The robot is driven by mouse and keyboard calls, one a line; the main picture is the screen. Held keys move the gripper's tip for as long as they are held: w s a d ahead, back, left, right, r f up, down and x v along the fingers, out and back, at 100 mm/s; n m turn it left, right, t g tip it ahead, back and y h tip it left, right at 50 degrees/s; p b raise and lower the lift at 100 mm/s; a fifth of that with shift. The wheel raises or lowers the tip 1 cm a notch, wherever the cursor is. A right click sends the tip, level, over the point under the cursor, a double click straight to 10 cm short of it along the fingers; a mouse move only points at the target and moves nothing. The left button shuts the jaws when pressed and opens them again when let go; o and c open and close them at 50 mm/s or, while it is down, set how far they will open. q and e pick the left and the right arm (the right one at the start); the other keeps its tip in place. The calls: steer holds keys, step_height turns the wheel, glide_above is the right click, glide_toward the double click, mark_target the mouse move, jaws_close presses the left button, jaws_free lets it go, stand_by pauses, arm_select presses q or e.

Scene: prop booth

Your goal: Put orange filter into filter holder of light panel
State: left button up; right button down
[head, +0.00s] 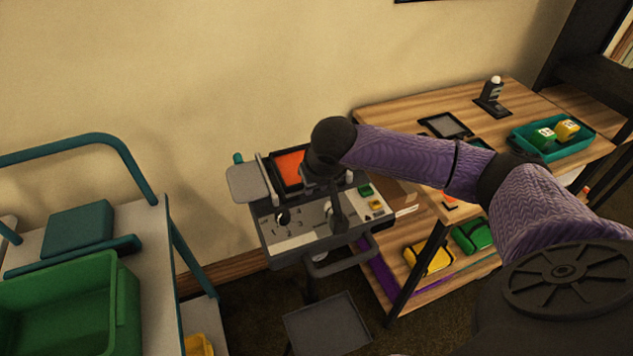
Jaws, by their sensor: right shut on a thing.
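The light panel (292,243) is a grey console with knobs and small buttons, on a stand against the wall. The orange filter (289,167) shows as an orange sheet in a dark frame at the panel's back edge, left of my right gripper. My right gripper (313,182) reaches in from the right above the panel and is shut on the orange filter; its wrist hides the fingertips and the filter's right part. The filter holder is hard to make out behind the gripper, so I cannot tell whether the filter sits inside it. My left gripper is out of view.
A wooden table (485,112) on the right carries a black stand (492,97), a dark frame (446,125) and a teal tray (543,146) with green and yellow items. A trolley with a green bin (122,300) stands at left. A grey plate (248,182) juts from the panel's left.

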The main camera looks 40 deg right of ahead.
steer(key=shift+f, duration=0.2)
steer(key=shift+f, duration=0.3)
steer(key=shift+c, duration=2.1)
jaws_free()
steer(key=shift+s+r, duration=0.1)
steer(key=shift+r, duration=0.25)
steer(key=p+v, duration=0.3)
steer(key=v, duration=0.6)
